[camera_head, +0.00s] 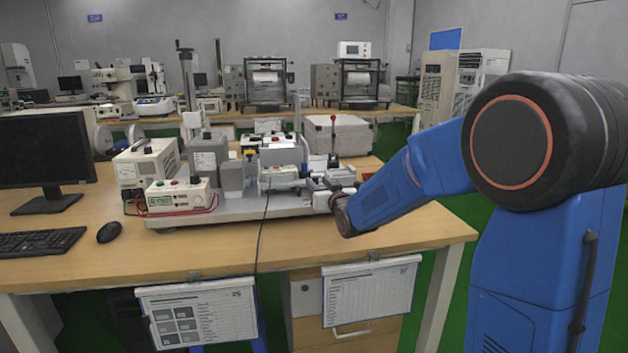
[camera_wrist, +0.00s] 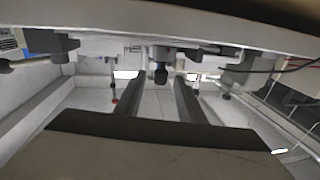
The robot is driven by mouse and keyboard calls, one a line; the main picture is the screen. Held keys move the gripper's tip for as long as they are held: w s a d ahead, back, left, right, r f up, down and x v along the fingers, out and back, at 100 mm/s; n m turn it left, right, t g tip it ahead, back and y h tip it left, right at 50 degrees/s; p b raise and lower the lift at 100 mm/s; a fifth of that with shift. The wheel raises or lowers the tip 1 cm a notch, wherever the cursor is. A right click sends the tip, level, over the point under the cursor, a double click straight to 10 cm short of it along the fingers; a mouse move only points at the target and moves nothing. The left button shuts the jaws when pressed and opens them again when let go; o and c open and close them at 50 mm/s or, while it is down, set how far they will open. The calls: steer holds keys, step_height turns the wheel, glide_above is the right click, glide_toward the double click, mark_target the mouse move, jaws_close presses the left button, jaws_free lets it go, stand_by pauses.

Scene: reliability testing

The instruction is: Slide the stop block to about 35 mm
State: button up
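The test rig's pale base (camera_head: 240,208) stands on the wooden bench, with several grey and white units on it. My gripper (camera_head: 322,188) is at the rig's right end, against or just in front of small pale parts there; contact cannot be told. In the wrist view, my gripper (camera_wrist: 152,80) shows two dark fingers apart, with a clear gap between them. A dark round-ended part (camera_wrist: 160,73) shows in line with that gap, near the fingertips; it does not look clamped. I cannot clearly identify the stop block or read any millimetre scale.
A white control box (camera_head: 178,195) and power unit (camera_head: 147,163) sit at the rig's left. A red-knobbed lever (camera_head: 333,130) rises behind my gripper. A monitor (camera_head: 47,150), keyboard (camera_head: 40,243) and mouse (camera_head: 110,232) are left. The bench front (camera_head: 330,245) is clear.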

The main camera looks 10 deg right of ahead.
steer(key=s+d, duration=0.1)
steer(key=s, duration=0.9)
steer(key=shift+s+d, duration=0.25)
steer(key=shift+d, duration=0.1)
steer(key=s+d+f+g+h, duration=0.1)
steer(key=s+d+f+g, duration=0.1)
steer(key=s, duration=1.1)
steer(key=s+d+f+m+g+h, duration=0.1)
steer(key=s+f+g, duration=0.4)
steer(key=s, duration=0.9)
steer(key=s+d+f+g, duration=0.4)
steer(key=s+g, duration=0.2)
steer(key=s, duration=0.8)
steer(key=shift+s+f+h, duration=0.15)
steer(key=shift+s+h, duration=0.1)
steer(key=shift+h, duration=0.15)
steer(key=shift+c, duration=0.6)
